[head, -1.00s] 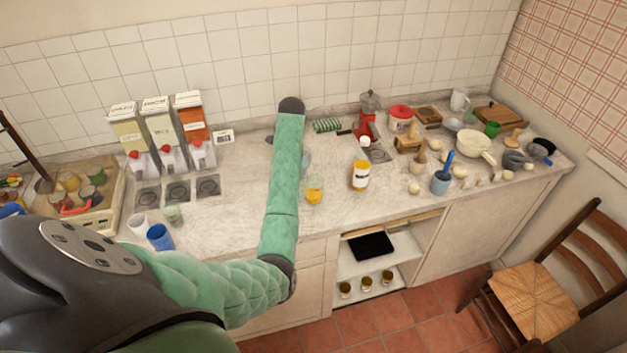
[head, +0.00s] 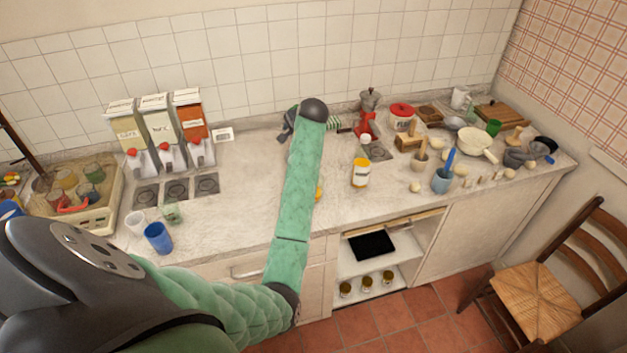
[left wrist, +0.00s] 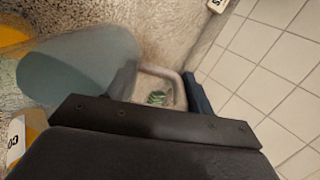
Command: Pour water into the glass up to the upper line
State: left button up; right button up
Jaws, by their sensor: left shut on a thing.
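My left gripper (head: 284,134) is over the back middle of the counter in the head view, partly behind my own arm. In the left wrist view, the gripper (left wrist: 160,88) is shut on a pale, rounded part of something, with a green patch showing inside it. A grey-blue translucent vessel (left wrist: 75,70) is just left of the fingers; I cannot tell whether it is the held thing. A small clear greenish glass (head: 173,213) stands on the counter at left; no lines on it can be made out. No water level is visible. My right gripper is not in view.
A white cup (head: 135,222) and a blue cup (head: 158,237) stand near that glass. An orange cup (head: 319,193) is mostly hidden by my arm. Dispensers (head: 156,130) line the back left.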

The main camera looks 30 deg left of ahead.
pick_arm(q)
jog(key=shift+s+d+r+b, duration=0.15)
jog(key=shift+r+b, duration=0.1)
jog(key=shift+b, duration=0.15)
jog(key=shift+r+y, duration=0.1)
jog(key=shift+y, duration=0.2)
jog(key=shift+d+r+b, duration=0.1)
jog(key=shift+b, duration=0.25)
